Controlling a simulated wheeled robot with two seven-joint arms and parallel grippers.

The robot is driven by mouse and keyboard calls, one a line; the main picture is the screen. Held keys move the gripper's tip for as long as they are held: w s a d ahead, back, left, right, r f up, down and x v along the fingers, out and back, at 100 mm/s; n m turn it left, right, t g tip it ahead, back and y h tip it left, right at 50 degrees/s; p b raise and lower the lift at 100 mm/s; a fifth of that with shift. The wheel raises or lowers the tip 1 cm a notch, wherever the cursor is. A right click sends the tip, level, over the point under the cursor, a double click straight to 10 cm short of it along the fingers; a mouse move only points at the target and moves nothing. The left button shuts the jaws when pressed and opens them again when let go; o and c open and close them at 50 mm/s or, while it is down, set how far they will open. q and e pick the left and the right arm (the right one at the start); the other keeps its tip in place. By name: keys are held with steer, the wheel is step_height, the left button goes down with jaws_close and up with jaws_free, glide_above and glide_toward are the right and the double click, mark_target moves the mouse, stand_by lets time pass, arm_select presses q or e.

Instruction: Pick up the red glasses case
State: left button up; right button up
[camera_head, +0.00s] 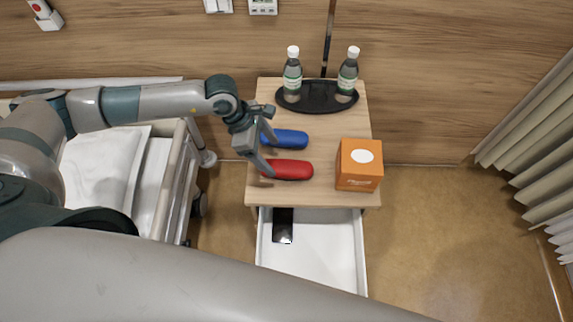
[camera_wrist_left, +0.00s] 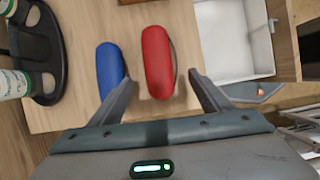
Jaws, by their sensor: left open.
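The red glasses case (camera_head: 288,169) lies on the bedside table (camera_head: 316,196), in front of the blue glasses case (camera_head: 287,139). My left gripper (camera_head: 270,157) is open and empty at the left ends of the two cases in the head view. In the left wrist view, the red case (camera_wrist_left: 157,62) points toward the space between the open fingers (camera_wrist_left: 160,92), its near end close to the fingertips. The blue case (camera_wrist_left: 110,68) lies beside it, by the other finger. I cannot tell how high the fingers are above the table. My right gripper is not in view.
An orange box (camera_head: 358,170) stands on the table's right side. A black tray (camera_head: 317,104) with two bottles is at the back. The drawer (camera_head: 325,245) below is open, with a black phone (camera_head: 283,226) inside. A bed (camera_head: 110,165) stands at the left.

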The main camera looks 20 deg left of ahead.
mark_target(284, 166)
arm_select(q)
steer(key=shift+p+x, duration=0.35)
steer(key=shift+x, duration=1.2)
steer(key=shift+w+d+f+p, duration=0.15)
steer(key=shift+d+f+p, duration=0.45)
steer(key=shift+p, duration=0.15)
steer(key=p+x, duration=0.1)
steer(key=x, duration=0.1)
steer(key=shift+w+d+f, duration=0.2)
steer(key=shift+f, duration=0.15)
steer(key=shift+d+f, duration=0.1)
steer(key=shift+f, duration=0.3)
steer(key=c, duration=1.2)
